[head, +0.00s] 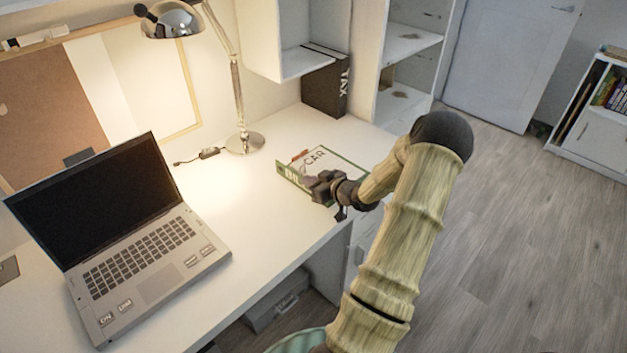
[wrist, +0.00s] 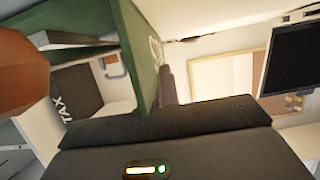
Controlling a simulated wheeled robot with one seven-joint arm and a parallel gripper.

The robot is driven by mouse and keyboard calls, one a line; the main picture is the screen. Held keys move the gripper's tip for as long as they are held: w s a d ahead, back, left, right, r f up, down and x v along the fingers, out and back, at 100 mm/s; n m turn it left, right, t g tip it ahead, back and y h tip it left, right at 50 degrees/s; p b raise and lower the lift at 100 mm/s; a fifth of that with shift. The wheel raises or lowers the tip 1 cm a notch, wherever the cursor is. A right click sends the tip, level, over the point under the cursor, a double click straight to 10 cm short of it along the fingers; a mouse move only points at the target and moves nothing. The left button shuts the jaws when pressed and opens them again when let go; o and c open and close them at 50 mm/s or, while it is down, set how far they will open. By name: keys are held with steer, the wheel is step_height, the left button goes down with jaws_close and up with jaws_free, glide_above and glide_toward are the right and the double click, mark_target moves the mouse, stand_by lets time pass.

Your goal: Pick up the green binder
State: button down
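The green binder (head: 292,179) is on the white desk, right of the lamp. Its green spine faces the front left, and a pale face marked "CAR" shows on top. My gripper (head: 328,188) is at the binder's near right side and hides part of it. In the wrist view the green binder (wrist: 144,50) fills the upper middle, very close to the gripper. One dark finger (wrist: 168,84) lies along its lettered side.
An open laptop (head: 145,262) stands at the left of the desk. The lamp (head: 243,142) is behind the binder. A dark TAX box (head: 325,85) stands at the back under a white shelf unit. Bare desk lies between laptop and binder.

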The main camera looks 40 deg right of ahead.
step_height(320, 180, up, 10)
steer(key=p, duration=0.1)
steer(key=shift+f+p, duration=0.15)
steer(key=shift+p, duration=0.15)
stand_by(0.5)
